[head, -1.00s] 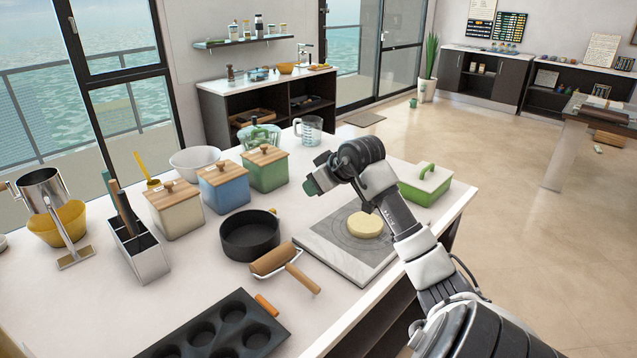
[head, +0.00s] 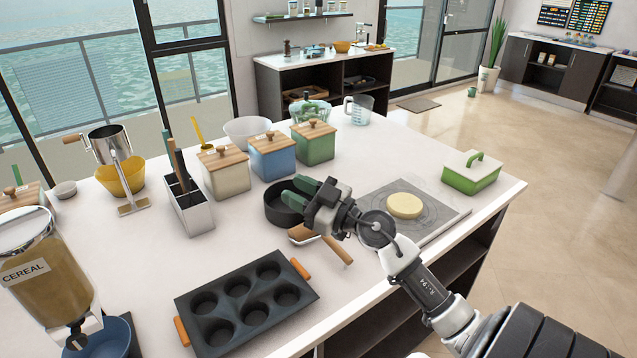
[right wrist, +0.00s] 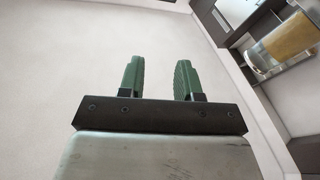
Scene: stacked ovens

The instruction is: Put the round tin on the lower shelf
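The round tin (head: 272,206) is black, open-topped and upright on the white worktop, left of the board with dough. My right gripper (head: 296,192) reaches in from the right, its green fingers in front of the tin's right part in the head view. I cannot tell whether they touch it. In the right wrist view, my right gripper (right wrist: 160,75) has its two green fingers apart with nothing between them. Dark open shelves (head: 455,268) show under the worktop at its right side; I cannot tell if one is the lower shelf. My left gripper is not in view.
A rolling pin (head: 338,250) and a dark muffin tray (head: 246,300) lie in front of the tin. Green (head: 314,145), blue (head: 272,157) and cream (head: 224,172) canisters stand behind it.

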